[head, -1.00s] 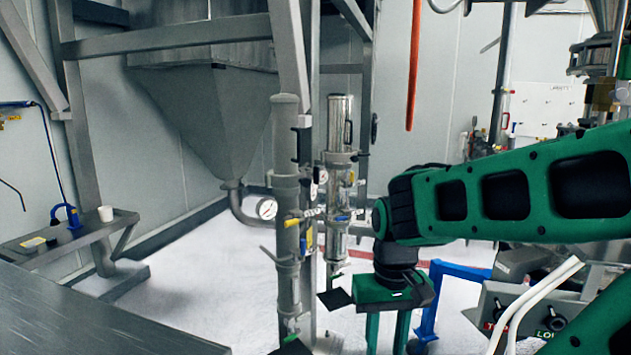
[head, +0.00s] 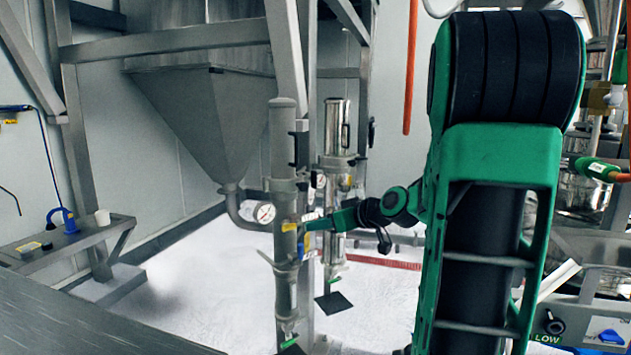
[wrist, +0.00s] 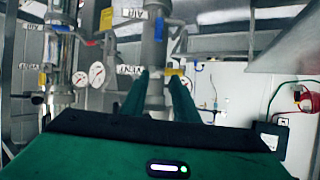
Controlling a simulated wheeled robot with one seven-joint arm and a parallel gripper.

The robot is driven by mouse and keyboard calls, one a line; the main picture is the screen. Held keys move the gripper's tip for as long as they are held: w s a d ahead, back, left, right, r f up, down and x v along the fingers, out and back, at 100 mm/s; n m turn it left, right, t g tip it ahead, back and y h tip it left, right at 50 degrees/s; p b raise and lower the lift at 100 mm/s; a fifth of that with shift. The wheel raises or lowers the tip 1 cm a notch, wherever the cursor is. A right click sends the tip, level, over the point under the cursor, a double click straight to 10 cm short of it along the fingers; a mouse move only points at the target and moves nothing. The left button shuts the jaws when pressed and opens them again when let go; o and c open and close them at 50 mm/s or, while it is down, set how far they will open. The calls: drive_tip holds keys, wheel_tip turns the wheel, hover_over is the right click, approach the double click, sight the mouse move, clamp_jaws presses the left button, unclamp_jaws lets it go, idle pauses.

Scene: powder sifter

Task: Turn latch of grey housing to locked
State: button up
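The grey housing (head: 283,165) is an upright grey cylinder in the middle of the head view. Its yellow latch (head: 290,227) sticks out to the right at mid height. My gripper (head: 308,225) comes in from the right, with its tips close to the latch; contact cannot be told. In the wrist view my gripper (wrist: 158,82) has its two green fingers apart, with the grey housing (wrist: 154,50) ahead and showing between them. The yellow latch (wrist: 172,72) lies near the right fingertip, partly hidden.
A shiny steel housing (head: 337,130) stands just right of the grey one. A round gauge (head: 265,213) sits to the left. A steel hopper (head: 205,115) hangs behind on a frame. A bench (head: 90,230) stands at the left.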

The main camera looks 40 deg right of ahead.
sight(316, 176)
drive_tip(key=w+d+r+t+h, duration=0.1)
drive_tip(key=w+d+r+t, duration=0.1)
drive_tip(key=d+r+t, duration=0.5)
drive_tip(key=w, duration=0.3)
drive_tip(key=w+d+r+g, duration=0.1)
drive_tip(key=w, duration=0.3)
drive_tip(key=w+r+g, duration=0.1)
drive_tip(key=w, duration=0.2)
drive_tip(key=shift+w+d+m, duration=0.3)
clamp_jaws()
